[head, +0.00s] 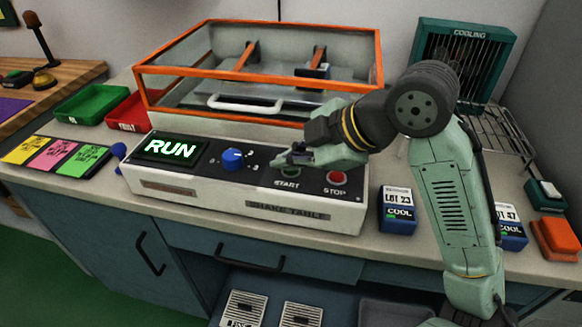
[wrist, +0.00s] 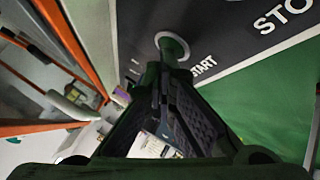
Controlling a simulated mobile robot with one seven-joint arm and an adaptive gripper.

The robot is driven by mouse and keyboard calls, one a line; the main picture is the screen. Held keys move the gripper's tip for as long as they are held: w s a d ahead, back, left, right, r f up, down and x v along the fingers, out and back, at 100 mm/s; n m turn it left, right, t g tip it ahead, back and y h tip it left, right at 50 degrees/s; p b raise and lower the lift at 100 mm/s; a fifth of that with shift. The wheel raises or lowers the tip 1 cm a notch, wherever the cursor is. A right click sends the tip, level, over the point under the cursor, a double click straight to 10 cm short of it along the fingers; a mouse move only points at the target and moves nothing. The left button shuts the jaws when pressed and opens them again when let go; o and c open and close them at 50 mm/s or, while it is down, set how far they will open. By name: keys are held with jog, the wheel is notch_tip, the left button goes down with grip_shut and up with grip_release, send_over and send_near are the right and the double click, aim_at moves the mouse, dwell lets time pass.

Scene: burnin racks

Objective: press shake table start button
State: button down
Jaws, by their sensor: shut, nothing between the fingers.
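The shake table control box (head: 222,198) is white with a dark top panel and stands on the counter. Its screen (head: 170,149) reads RUN in lit letters. The start button (head: 290,170), above the START label, is mostly covered by my gripper in the head view. My gripper (head: 287,160) is shut and empty, with its fingertips over the start button. In the wrist view the fingertips (wrist: 173,65) overlap the button's pale ring (wrist: 172,46); I cannot tell how far the button is pressed. A red stop button (head: 337,178) is to the right and a blue knob (head: 232,160) to the left.
An orange-framed clear enclosure (head: 258,113) with a white handle stands behind the box. Blue LOT 23 block (head: 397,209) sits right of it. Green (head: 92,104) and red (head: 129,116) trays and coloured cards (head: 58,154) lie left. A cooling unit (head: 465,58) stands back right.

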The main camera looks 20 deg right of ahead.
aim_at(290, 174)
jog(key=shift+r+p, duration=0.6)
jog(key=shift+r, duration=0.2)
notch_tip(290, 174, up, 5)
jog(key=p, duration=0.4)
dwell(1.0)
